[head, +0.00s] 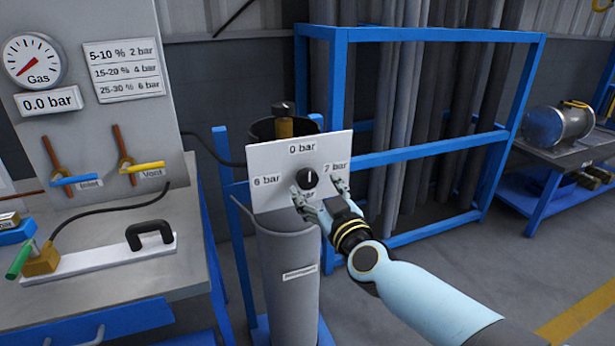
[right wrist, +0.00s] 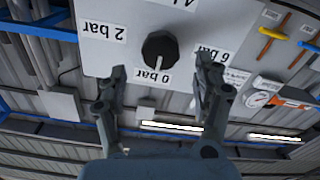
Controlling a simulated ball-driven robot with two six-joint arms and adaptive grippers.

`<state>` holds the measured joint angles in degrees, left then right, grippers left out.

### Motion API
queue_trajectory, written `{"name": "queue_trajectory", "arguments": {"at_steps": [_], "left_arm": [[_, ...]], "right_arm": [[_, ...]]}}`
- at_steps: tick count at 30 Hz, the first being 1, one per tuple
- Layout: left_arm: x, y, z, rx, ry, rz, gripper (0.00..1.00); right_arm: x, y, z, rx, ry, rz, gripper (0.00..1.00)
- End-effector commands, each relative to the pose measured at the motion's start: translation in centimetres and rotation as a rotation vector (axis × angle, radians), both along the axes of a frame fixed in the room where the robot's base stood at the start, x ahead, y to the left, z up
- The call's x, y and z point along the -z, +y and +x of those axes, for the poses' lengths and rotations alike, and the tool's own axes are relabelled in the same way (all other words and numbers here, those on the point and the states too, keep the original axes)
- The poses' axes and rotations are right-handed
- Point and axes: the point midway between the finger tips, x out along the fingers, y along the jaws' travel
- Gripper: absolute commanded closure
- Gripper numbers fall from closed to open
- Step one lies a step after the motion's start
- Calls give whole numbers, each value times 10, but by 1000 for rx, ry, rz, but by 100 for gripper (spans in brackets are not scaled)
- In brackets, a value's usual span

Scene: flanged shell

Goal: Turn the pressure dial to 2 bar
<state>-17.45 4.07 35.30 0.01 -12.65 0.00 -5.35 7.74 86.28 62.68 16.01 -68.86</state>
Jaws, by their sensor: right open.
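The black round pressure dial (head: 307,179) sits on a white plate (head: 325,148) marked 0 bar at top, 2 bar at right and 6 bar at left. Its white pointer line aims up at 0 bar. In the right wrist view, the dial (right wrist: 160,48) appears upside down, its line toward 0 bar. My right gripper (head: 318,190) is open in front of the plate, just below the dial. In the right wrist view, its fingers (right wrist: 160,75) are spread wider than the dial, with nothing between them. My left gripper is not in view.
The gas gauge (head: 34,60) has a 0.0 bar readout (head: 48,101) below. The plate stands at a grey cylinder (head: 290,260). A workbench (head: 90,270) with Inlet and Vent valves is at left. A blue rack (head: 430,36) stands behind right.

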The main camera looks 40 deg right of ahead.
Motion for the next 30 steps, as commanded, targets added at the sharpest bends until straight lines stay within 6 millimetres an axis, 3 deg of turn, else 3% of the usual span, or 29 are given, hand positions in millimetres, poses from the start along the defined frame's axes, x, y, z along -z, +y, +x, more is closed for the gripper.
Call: {"name": "queue_trajectory", "arguments": {"at_steps": [3, 9, 21, 30], "left_arm": [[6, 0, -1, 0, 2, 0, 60], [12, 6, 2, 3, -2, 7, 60], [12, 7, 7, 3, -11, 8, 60], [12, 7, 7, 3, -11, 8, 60]], "right_arm": [[1, -6, 24, 0, -2, 0, 32], [2, -12, 50, -1, 0, -1, 32], [0, -14, 58, -1, 1, 0, 34], [0, -14, 57, -1, 1, 1, 73]]}}
